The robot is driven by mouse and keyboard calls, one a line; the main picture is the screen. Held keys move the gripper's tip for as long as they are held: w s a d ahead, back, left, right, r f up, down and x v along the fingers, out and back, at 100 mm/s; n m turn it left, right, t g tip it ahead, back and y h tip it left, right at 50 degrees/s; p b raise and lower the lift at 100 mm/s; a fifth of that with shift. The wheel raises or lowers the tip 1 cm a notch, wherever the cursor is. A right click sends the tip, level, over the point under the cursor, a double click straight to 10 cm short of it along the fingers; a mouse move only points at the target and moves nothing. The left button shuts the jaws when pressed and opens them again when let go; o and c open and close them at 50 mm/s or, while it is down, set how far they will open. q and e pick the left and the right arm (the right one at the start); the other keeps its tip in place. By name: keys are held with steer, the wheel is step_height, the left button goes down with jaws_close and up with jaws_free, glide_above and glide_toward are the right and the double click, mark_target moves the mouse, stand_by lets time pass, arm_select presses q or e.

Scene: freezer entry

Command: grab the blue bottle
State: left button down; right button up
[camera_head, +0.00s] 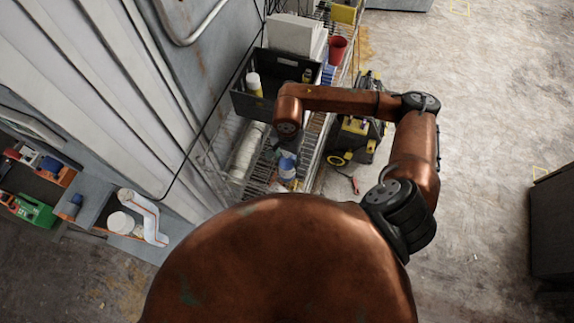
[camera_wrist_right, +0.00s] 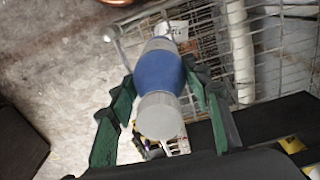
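The blue bottle (camera_head: 288,168) stands on the wire rack in the head view, just under my right gripper (camera_head: 287,147), which hides its upper part. In the right wrist view the blue bottle (camera_wrist_right: 158,72) has a grey cap and lies between the two green fingers of my right gripper (camera_wrist_right: 159,78). The fingers are spread, one on each side of the bottle. The right finger is very close to it, and a narrow gap shows at the left finger. I cannot tell whether either touches. My left gripper is not in view.
A dark crate (camera_head: 270,101) with bottles stands on the rack behind my gripper. A white roll (camera_head: 247,150) lies left of the bottle. The rack (camera_head: 315,150) ends on the right, with a black and yellow machine (camera_head: 356,138) on the floor beside it.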

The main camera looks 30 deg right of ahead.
jaws_close()
stand_by(0.3)
steer(key=shift+r, duration=0.1)
